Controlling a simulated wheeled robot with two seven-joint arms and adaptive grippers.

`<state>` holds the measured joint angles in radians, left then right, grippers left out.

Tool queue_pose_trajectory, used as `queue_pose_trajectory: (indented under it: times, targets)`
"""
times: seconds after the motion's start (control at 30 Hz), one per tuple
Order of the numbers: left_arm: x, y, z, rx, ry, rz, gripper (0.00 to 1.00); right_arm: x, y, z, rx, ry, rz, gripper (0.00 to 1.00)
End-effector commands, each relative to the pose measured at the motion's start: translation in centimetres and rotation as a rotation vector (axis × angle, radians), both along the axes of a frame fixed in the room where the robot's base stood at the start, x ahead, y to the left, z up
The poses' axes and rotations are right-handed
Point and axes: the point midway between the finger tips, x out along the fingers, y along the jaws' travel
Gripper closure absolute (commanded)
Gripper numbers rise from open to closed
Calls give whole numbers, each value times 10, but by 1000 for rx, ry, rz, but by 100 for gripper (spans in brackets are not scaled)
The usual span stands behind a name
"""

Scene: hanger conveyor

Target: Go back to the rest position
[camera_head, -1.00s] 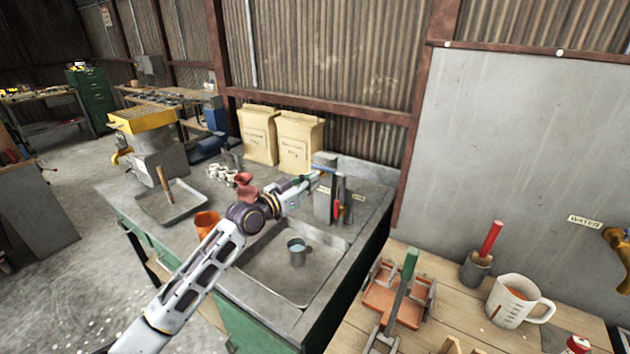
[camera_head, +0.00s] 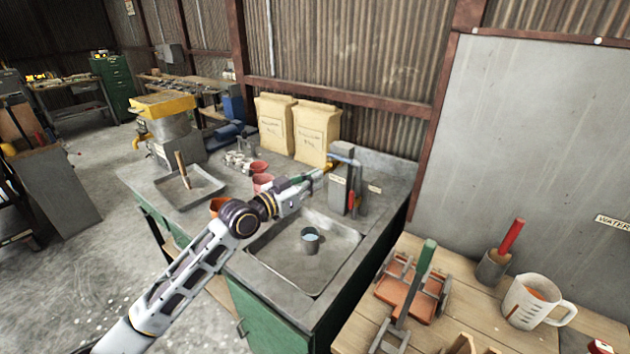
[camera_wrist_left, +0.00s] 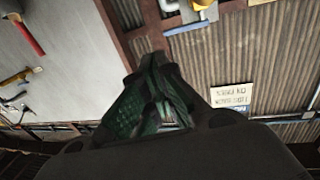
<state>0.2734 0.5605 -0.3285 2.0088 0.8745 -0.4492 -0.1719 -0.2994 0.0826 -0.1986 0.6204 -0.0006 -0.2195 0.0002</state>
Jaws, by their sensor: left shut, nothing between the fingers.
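My left arm comes in from the lower left in the head view and reaches over the sink. Its gripper (camera_head: 318,175) points away from me, in front of the grey tap post (camera_head: 341,175), and looks empty. I cannot tell the exact gap to the post. In the left wrist view the two dark fingers with green pads (camera_wrist_left: 160,100) meet at their tips with nothing held. My right gripper is not in view.
A metal cup (camera_head: 310,240) stands in the sink basin (camera_head: 272,262) under the arm. Reddish pots (camera_head: 262,183) stand behind the forearm. Two paper bags (camera_head: 316,133) lean at the wall. A wooden bench (camera_head: 450,255) at right carries a mould (camera_head: 428,302) and a jug (camera_head: 532,303).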

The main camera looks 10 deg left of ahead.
Motion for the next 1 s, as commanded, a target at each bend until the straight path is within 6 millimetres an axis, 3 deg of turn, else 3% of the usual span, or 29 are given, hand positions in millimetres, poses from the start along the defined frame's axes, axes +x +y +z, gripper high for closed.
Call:
queue_pose_trajectory:
  times: [0.23, 0.37, 0.57, 1.0]
  targets:
    - [-1, -1, -2, 2, 5, 0, 100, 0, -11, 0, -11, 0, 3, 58]
    - [-6, -4, -13, 17, 28, -1, 100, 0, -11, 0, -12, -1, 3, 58]
    - [-26, -12, -50, 67, 112, 1, 100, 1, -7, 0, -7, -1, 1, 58]
    - [-96, -10, -150, 222, 384, 56, 100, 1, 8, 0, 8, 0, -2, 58]
